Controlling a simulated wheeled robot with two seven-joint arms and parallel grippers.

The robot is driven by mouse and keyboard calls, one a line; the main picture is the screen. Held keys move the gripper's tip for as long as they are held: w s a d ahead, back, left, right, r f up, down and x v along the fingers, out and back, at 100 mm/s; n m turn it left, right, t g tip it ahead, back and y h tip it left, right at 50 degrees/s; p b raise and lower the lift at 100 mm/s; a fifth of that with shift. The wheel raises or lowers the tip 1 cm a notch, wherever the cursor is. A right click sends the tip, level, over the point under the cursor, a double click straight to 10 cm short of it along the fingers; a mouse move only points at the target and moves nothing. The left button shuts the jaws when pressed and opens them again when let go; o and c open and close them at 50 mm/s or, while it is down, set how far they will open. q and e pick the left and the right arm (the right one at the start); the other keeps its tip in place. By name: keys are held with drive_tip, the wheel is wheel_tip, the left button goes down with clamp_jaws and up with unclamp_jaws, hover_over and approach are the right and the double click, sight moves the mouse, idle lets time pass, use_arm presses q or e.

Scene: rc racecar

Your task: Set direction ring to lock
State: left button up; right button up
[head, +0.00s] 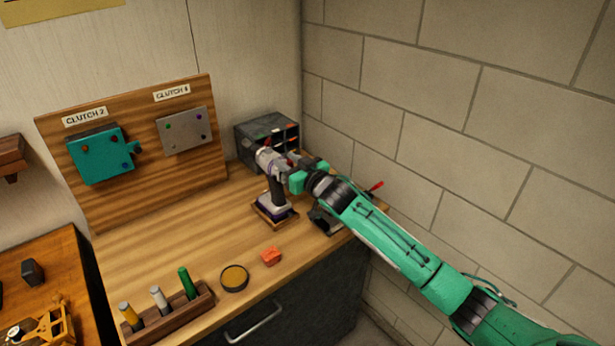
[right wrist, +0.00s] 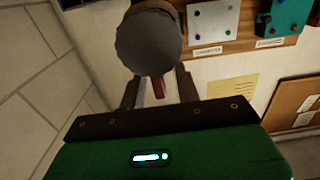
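A cordless drill (head: 277,191) with a grey and purple body stands upright on a small wooden base on the bench. My right gripper (head: 291,168) is beside the drill's head at its right side. In the right wrist view its two fingers (right wrist: 158,92) stand apart, with a small red part (right wrist: 158,88) showing between them and a round grey end (right wrist: 149,38) just beyond. I cannot tell whether the fingers touch either. The direction ring cannot be made out clearly, and its setting is not readable. My left gripper is not in view.
A dark drawer box (head: 250,130) stands behind the drill, near the block wall. A wooden board (head: 140,185) with clutch plates stands at the back left. A red block (head: 271,256), a round tin (head: 234,278) and a marker rack (head: 172,318) are in front. The middle bench is clear.

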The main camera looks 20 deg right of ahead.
drive_tip(key=b+v, duration=0.3)
drive_tip(key=v, duration=0.9)
drive_tip(key=shift+s, duration=0.15)
